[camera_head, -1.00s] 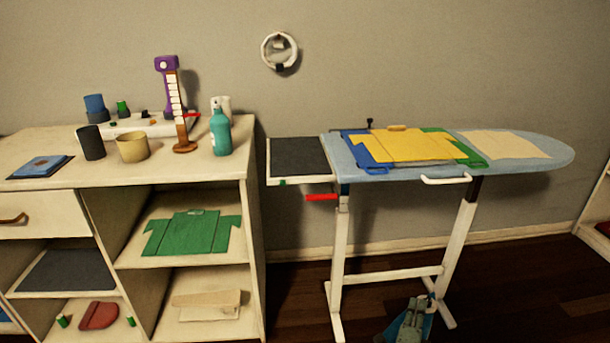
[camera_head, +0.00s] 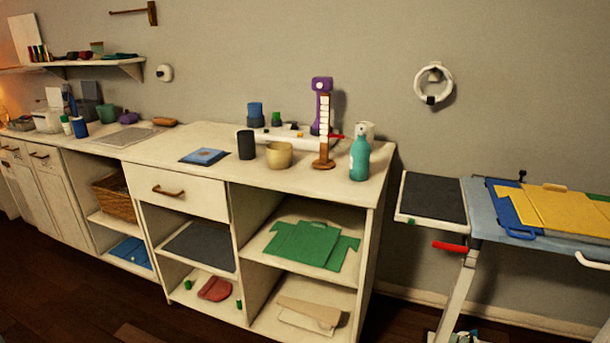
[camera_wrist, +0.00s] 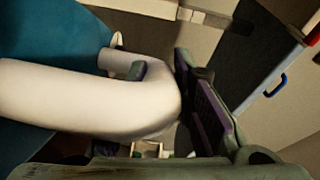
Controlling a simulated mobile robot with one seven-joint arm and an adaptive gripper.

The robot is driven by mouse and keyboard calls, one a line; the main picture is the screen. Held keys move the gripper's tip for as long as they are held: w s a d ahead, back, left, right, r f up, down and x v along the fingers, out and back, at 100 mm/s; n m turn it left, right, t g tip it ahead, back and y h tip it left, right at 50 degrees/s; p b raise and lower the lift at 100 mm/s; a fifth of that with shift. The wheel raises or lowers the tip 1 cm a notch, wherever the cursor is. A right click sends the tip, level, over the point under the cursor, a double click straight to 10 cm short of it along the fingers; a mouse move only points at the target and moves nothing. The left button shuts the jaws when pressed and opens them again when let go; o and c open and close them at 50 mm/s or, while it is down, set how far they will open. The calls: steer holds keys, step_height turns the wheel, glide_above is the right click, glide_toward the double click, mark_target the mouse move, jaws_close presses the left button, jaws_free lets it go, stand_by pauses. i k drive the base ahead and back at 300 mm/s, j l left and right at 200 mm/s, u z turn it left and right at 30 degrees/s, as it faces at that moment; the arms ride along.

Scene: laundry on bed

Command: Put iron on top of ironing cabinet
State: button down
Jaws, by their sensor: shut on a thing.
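In the wrist view my gripper (camera_wrist: 172,88) is shut on the white curved handle of the iron (camera_wrist: 60,98). A blue-teal body part of the iron shows behind the handle; the rest is cut off by the frame. In the head view only a small teal and pale piece shows at the bottom edge below the ironing board, too cropped to tell apart. The pale cabinet (camera_head: 385,215) with open shelves stands in the middle of the head view. I cannot tell for certain that it is the ironing cabinet.
The cabinet top carries a teal spray bottle (camera_head: 359,158), a tan bowl (camera_head: 279,156), a dark cup (camera_head: 246,145), a blue folded item (camera_head: 204,156) and a purple-topped stand (camera_head: 322,90). Its front middle is clear. The ironing board (camera_head: 486,222) with folded clothes stands at right.

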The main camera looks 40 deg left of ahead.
mark_target(161, 151)
steer(key=l+u, duration=0.2)
steer(key=u, duration=0.15)
steer(key=l+u, duration=0.2)
steer(key=u, duration=0.15)
steer(key=i+l+u, duration=0.15)
steer(key=u, duration=0.3)
steer(key=i+l+u, duration=0.1)
steer(key=u, duration=0.3)
steer(key=l+u, duration=0.3)
steer(key=u, duration=0.15)
steer(key=l+u, duration=0.55)
steer(key=u, duration=0.3)
steer(key=i, duration=0.05)
